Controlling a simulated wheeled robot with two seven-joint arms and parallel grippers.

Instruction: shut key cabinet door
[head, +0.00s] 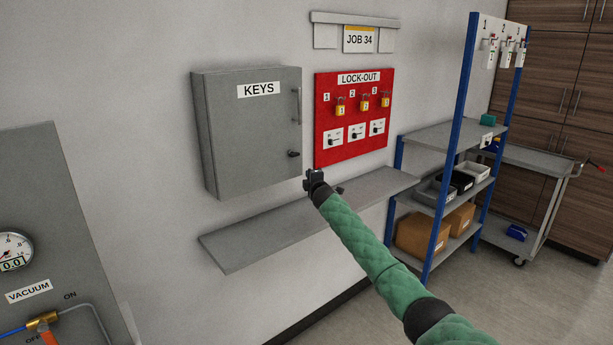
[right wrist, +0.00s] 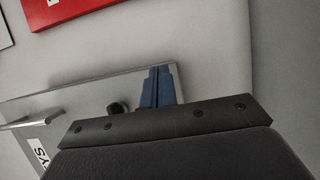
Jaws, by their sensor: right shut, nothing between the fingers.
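The grey key cabinet (head: 207,140) hangs on the wall, labelled KEYS. Its door (head: 250,135) looks flush with the body, with no gap that I can see. The door has a bar handle (head: 299,105) and a dark latch knob (head: 293,154) along its right edge. My right gripper (head: 313,176) is shut and empty, just below and right of the door's lower right corner. In the right wrist view its blue fingers (right wrist: 158,86) appear beside the door (right wrist: 80,98) and knob (right wrist: 117,108); contact cannot be told. My left gripper is not in view.
A grey wall shelf (head: 300,222) runs below the cabinet and my gripper. A red lock-out board (head: 355,150) hangs to the right. A blue-framed rack (head: 455,130) and a cart (head: 560,165) stand further right. A vacuum panel (head: 50,200) is at left.

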